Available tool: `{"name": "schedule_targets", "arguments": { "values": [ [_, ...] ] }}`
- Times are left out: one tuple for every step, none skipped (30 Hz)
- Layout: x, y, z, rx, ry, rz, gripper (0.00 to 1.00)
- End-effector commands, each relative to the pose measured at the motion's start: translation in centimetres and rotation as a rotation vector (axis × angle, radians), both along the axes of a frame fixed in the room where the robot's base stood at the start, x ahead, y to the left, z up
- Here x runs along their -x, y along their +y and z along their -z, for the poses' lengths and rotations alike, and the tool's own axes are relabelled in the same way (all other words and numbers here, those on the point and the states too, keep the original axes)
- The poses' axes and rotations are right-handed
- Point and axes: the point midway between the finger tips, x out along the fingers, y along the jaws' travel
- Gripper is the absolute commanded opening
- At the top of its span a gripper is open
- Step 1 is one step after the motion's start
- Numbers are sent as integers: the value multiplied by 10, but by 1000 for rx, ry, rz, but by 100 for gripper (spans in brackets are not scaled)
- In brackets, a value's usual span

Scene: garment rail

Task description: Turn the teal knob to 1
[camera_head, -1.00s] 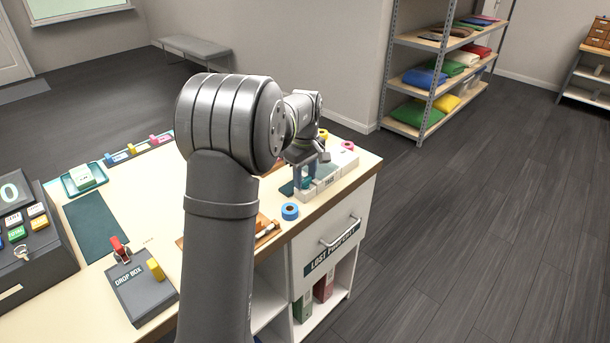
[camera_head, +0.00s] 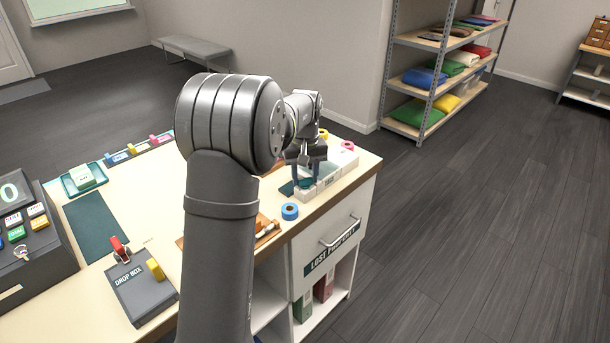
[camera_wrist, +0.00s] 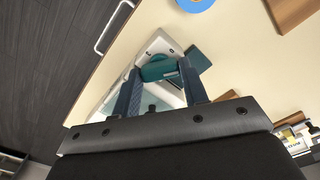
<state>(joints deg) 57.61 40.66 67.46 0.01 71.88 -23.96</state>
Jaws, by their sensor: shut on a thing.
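The teal knob (camera_wrist: 158,68) sits on a white box-like unit (camera_wrist: 108,102) and shows between my fingers in the wrist view. My gripper (camera_wrist: 158,76) is shut on the knob, with one dark blue finger on each side. In the head view my gripper (camera_head: 307,182) reaches down onto the white unit (camera_head: 329,177) at the counter's right end. The number marks around the knob cannot be read.
A blue tape roll (camera_head: 290,211) lies near the unit at the counter's front edge. Pink and yellow rolls stand behind it. A drop box (camera_head: 143,291) with a red switch and yellow piece stands nearer. The dark mat (camera_head: 96,224) is clear.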

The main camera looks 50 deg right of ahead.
Motion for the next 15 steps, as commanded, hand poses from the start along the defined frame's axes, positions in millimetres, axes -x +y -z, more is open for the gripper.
{"name": "schedule_targets", "arguments": {
  "values": [
    [0, 0, -1, 0, 0, 43, 17],
    [0, 0, -1, 0, 0, 72, 17],
    [0, 0, -1, 0, 0, 110, 17],
    [0, 0, -1, 0, 0, 138, 17],
    [0, 0, -1, 0, 0, 167, 17],
    [0, 0, -1, 0, 0, 205, 17],
    [0, 0, -1, 0, 0, 233, 17],
    [0, 0, -1, 0, 0, 262, 17],
    [0, 0, -1, 0, 0, 300, 17],
    [0, 0, -1, 1, 1, 328, 17],
    [0, 0, -1, 1, 1, 357, 17],
    [0, 0, -1, 1, 1, 395, 17],
    [0, 0, -1, 1, 1, 423, 17],
    [0, 0, -1, 1, 1, 452, 17],
    [0, 0, -1, 1, 1, 489, 17]
  ]
}}
